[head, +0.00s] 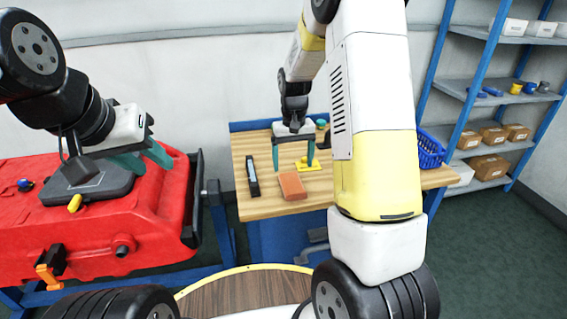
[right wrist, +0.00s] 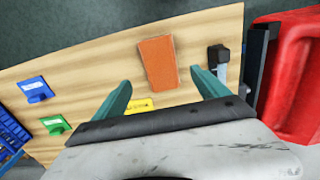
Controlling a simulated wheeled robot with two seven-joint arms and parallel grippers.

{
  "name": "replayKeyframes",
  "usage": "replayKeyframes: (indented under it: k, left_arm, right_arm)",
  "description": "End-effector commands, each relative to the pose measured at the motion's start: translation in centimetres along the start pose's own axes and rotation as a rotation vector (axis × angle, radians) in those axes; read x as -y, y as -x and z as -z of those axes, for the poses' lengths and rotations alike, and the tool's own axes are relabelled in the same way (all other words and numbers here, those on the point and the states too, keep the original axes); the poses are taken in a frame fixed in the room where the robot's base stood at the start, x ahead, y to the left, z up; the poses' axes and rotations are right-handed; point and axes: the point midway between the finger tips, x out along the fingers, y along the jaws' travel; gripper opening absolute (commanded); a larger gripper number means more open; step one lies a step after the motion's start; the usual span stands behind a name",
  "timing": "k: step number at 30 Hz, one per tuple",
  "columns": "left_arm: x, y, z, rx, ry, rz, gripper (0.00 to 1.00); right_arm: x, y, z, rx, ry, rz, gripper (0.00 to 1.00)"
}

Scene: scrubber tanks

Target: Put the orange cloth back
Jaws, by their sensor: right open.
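The orange cloth (head: 291,186), a small folded block, lies flat on the wooden workbench (head: 257,208) near its front edge. The cloth also shows in the right wrist view (right wrist: 157,62), beyond my fingertips. My right gripper (head: 293,168) is open and empty above the bench, behind the cloth in the head view. Its teal fingers also show in the right wrist view (right wrist: 160,80), apart from the cloth. My left gripper (head: 146,160) hangs over the red tank; its fingers overlap, so I cannot tell its opening.
A yellow piece (head: 308,164), a black tool (head: 252,176) and a blue basket (head: 430,150) are on the bench. Green (right wrist: 55,124) and blue (right wrist: 36,89) pieces lie left of my fingers in the right wrist view. The red tank (head: 150,205) stands left; shelving (head: 480,90) stands right.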

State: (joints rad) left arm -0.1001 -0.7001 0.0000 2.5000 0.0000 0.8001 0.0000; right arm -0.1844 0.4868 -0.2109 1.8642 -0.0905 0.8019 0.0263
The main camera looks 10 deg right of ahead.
Motion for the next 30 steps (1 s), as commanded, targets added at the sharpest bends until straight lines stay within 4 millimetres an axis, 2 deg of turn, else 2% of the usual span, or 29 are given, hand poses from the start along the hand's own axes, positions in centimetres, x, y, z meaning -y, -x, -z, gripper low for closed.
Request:
replayKeyframes:
  k: [3, 10, 14, 17, 21, 24, 30]
  left_arm:
    - [0.0, 0.0, 0.0, 0.000, 0.000, 0.000, 0.36]
    - [0.0, 0.0, 0.0, 0.000, 0.000, 0.000, 0.36]
    - [0.0, 0.0, 0.0, 0.000, 0.000, 0.000, 0.36]
    - [0.0, 0.0, 0.0, 0.000, 0.000, 0.000, 0.36]
    - [0.0, 0.0, 0.0, 0.000, 0.000, 0.000, 0.36]
    - [0.0, 0.0, 0.0, 0.000, 0.000, 0.000, 0.36]
    - [0.0, 0.0, 0.0, 0.000, 0.000, 0.000, 0.36]
  right_arm:
    - [0.0, 2.3, 0.1, -0.004, 0.000, 0.000, 0.84]
    - [0.1, 4.7, -0.1, -0.006, 0.000, 0.003, 0.84]
    - [0.1, 7.1, -1.3, -0.042, -0.004, 0.026, 0.84]
    - [0.3, 10.3, -3.6, -0.100, -0.008, 0.061, 0.84]
    - [0.9, 14.9, -8.1, -0.205, -0.006, 0.111, 0.84]
    - [1.3, 17.4, -11.6, -0.278, -0.003, 0.139, 0.84]
    - [2.1, 20.2, -18.5, -0.423, 0.009, 0.171, 0.84]
